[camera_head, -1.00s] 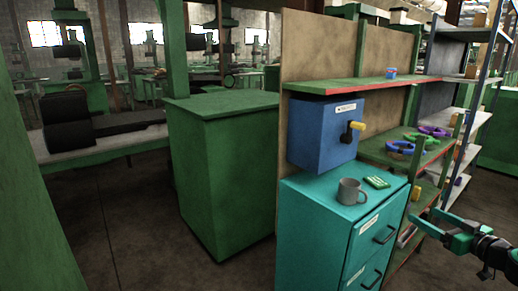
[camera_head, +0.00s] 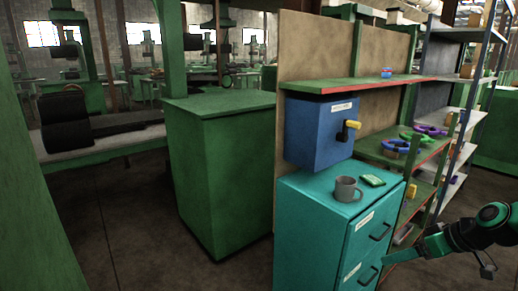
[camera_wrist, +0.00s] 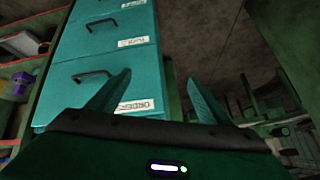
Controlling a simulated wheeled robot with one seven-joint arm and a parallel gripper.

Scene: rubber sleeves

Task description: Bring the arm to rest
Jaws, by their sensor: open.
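My gripper (camera_head: 388,258) is at the lower right in the head view, beside the lower drawers of the teal cabinet (camera_head: 312,232). In the wrist view its two fingers (camera_wrist: 158,98) stand wide apart with nothing between them. The cabinet's labelled drawers (camera_wrist: 105,65) fill the left and middle of that view, behind the left finger. I cannot tell the exact gap between the fingers and the cabinet front.
A grey mug (camera_head: 346,190) and a green-and-white item (camera_head: 372,180) sit on the cabinet. A blue box (camera_head: 318,130) with a yellow handle is above. Shelves with coloured rings (camera_head: 396,148) stand behind my arm.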

